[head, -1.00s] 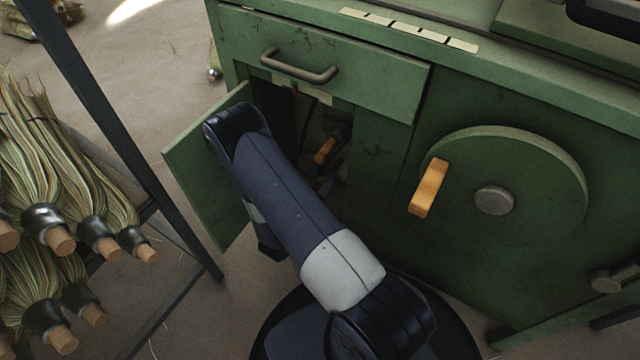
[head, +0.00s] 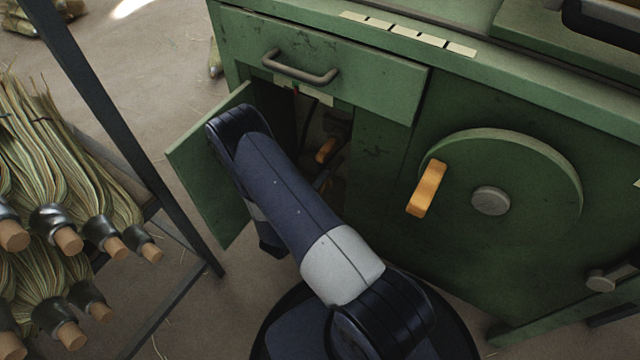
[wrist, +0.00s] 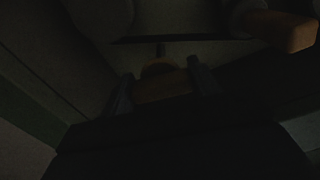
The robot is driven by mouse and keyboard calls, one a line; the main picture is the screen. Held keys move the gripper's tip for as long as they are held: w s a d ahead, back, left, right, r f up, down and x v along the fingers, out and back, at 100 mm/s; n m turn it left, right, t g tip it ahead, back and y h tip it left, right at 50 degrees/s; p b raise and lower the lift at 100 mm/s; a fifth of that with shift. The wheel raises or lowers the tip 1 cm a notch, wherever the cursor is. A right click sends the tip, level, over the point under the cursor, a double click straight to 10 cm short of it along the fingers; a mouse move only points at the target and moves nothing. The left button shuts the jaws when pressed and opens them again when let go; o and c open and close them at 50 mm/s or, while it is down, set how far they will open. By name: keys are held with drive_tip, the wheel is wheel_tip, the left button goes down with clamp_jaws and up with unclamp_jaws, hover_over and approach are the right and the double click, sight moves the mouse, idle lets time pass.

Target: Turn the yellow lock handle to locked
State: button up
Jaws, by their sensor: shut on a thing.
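In the dark wrist view, my gripper (wrist: 161,85) is closed around a dull yellow-brown handle (wrist: 160,86), with one finger at each end of it. A short round hub and stem show just behind the handle. Its colour and exact angle are hard to read in the shadow. A second orange-brown grip (wrist: 285,32) sticks out at the upper right of the wrist view. In the head view, an orange handle (head: 326,150) shows inside the open cabinet compartment. My gripper is not clearly visible there, as my arm and the shadow hide it.
The small green door (head: 205,170) stands open left of my arm. A drawer (head: 330,75) with a grey pull is above the opening. A green wheel (head: 540,190) with an orange crank grip (head: 427,188) is at right. A rack with broom bundles (head: 60,210) stands at left.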

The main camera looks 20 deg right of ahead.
idle(0.3)
drive_tip(key=o, duration=1)
drive_tip(key=p+v, duration=0.2)
drive_tip(key=v, duration=0.9)
drive_tip(key=shift+d+f, duration=0.1)
drive_tip(key=b+x, duration=0.2)
drive_tip(key=x, duration=0.9)
idle(0.3)
